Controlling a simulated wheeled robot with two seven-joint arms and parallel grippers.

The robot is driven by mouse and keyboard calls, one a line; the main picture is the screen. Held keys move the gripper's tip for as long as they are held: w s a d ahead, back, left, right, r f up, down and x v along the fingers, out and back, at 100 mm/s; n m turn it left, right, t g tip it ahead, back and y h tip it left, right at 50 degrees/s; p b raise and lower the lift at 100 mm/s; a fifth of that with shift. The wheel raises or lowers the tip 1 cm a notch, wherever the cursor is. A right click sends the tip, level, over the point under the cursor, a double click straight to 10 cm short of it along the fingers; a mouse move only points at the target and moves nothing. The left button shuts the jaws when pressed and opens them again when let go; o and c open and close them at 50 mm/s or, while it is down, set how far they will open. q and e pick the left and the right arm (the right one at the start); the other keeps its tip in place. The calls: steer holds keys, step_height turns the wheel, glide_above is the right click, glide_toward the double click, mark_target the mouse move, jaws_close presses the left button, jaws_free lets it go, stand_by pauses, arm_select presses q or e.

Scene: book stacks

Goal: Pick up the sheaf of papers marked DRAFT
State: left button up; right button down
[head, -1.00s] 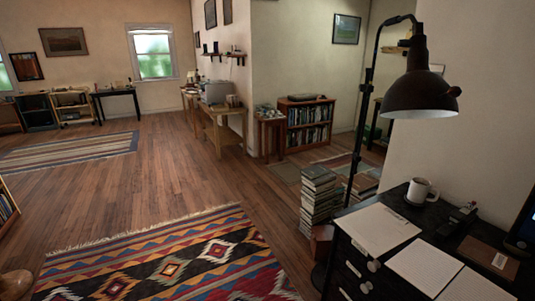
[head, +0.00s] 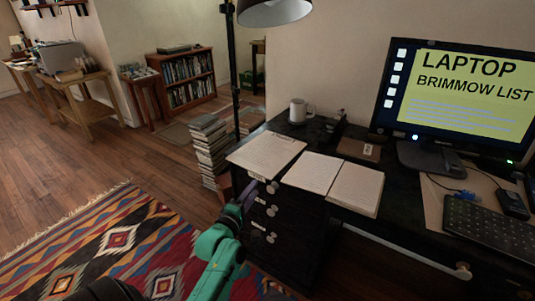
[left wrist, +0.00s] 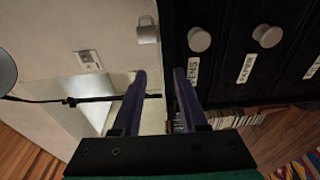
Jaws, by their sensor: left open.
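No DRAFT mark can be read in either view. On the black desk in the head view lie a clipboard-like sheet (head: 267,153), a middle white sheaf (head: 313,172) and a right-hand sheaf (head: 357,188) with a visible edge thickness. Any of these could be the marked papers; I cannot tell which. My left gripper (head: 246,197) is open and empty, in front of the drawers, below and to the left of the sheaves. In the left wrist view its fingers (left wrist: 157,95) are apart, with the drawer fronts beside them. My right gripper is not in view.
A mug (head: 300,111), a brown packet (head: 360,149), a monitor (head: 455,95) and a keyboard (head: 490,228) are on the desk. A lamp (head: 273,12) hangs above. Drawer knobs (head: 272,211) stick out near my gripper. A book stack (head: 211,150) stands left of the desk.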

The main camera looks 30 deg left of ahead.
arm_select(q)
steer(key=w+a, duration=0.1)
steer(key=w, duration=0.6)
steer(key=shift+w+a, duration=0.15)
steer(key=shift+w, duration=0.25)
steer(key=shift+s, duration=0.1)
jaws_close()
stand_by(0.7)
